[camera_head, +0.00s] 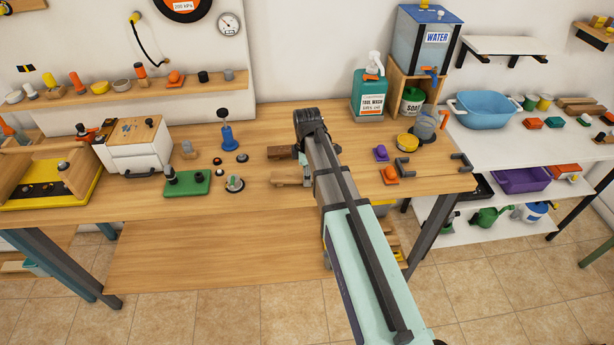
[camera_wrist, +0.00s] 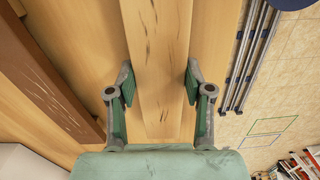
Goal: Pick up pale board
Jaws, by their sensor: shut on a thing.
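The pale board (camera_wrist: 158,45) runs lengthwise between the two fingers of my gripper (camera_wrist: 158,84) in the wrist view. It is light wood with dark scuff marks. My gripper is shut on it, one finger along each long side. In the head view a pale wooden piece (camera_head: 290,178), apparently the same board, shows left of my arm at the bench top. My fingers are hidden there by the arm.
A dark brown board (camera_wrist: 45,75) lies left of my gripper in the wrist view. The wooden bench (camera_head: 260,120) also holds a green plate (camera_head: 187,184) and a white box (camera_head: 135,145) to the left, and a green jug (camera_head: 369,95) behind right.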

